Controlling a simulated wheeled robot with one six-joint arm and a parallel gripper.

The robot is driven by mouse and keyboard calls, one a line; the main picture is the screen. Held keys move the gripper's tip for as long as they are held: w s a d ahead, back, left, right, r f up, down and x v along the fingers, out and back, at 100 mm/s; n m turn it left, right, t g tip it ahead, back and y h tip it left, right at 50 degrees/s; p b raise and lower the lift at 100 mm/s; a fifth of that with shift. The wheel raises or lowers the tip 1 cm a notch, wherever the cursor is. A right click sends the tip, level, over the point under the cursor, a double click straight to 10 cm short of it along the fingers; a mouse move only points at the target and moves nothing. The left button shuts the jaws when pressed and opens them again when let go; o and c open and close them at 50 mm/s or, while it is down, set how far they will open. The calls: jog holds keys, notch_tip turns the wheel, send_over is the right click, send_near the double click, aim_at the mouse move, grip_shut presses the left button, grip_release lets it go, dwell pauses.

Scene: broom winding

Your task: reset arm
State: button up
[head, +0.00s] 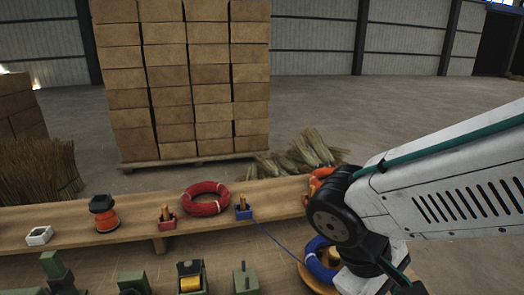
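My white arm (455,190) reaches in from the right edge of the head view and bends down at a black joint (338,205) at the lower right. My gripper is not visible; the arm's end runs down out of the bottom of the picture. A blue coil (318,262) lies partly hidden behind the arm's lower part, on an orange-brown round base. An orange item behind the joint is mostly hidden.
The long wooden bench (70,238) carries a red coil (206,198), a small red box (167,219), an orange-and-black device (104,214) and a white block (39,236). Green machine parts (245,279) stand in front. Stacked cartons (185,80) and straw bundles (305,152) are behind.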

jog(key=s+d+r+m+t+y, duration=0.2)
jog(key=s+d+r+m+y, duration=0.1)
jog(key=d+r+m+y, duration=0.2)
notch_tip(320, 180, up, 2)
jog(key=shift+s+d+r+m, duration=0.3)
jog(key=shift+d+m, duration=0.4)
jog(key=shift+d, duration=0.25)
